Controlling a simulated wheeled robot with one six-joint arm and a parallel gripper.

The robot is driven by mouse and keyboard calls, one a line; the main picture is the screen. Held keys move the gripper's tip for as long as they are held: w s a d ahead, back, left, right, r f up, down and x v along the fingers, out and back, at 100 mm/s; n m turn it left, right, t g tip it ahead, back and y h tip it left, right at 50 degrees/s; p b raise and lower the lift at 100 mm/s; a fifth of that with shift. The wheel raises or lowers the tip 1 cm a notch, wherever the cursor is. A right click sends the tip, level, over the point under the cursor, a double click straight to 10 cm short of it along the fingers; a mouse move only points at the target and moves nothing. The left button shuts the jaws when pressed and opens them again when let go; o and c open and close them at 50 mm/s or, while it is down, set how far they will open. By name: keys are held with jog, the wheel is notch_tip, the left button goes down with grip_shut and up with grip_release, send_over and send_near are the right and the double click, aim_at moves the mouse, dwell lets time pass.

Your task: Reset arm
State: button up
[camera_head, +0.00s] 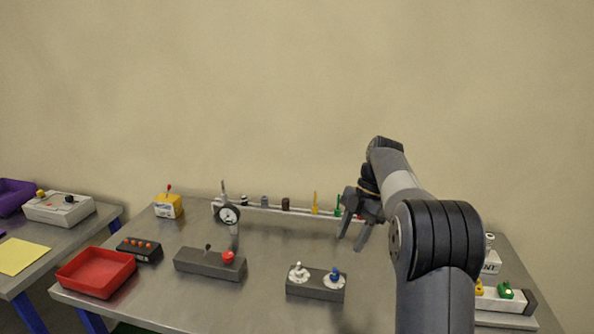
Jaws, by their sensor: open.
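My gripper (352,238) is open and empty. It hangs above the right part of the metal table (262,270), with its fingers pointing down and left. It is in front of the right end of the rear rail (280,210) and covers part of it. My arm comes up from the lower right, bends at the top, and hides part of the table's right side.
The table holds a red tray (72,283), a grey block with a red knob (200,264), a grey block with white and blue knobs (313,291), a dial gauge (228,215) and a yellow box (168,211). A second table (60,245) stands left. Air above is free.

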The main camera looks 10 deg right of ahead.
aim_at(338, 274)
jog(key=x, duration=0.9)
jog(key=shift+s+a, duration=0.1)
jog(key=shift+a, duration=0.05)
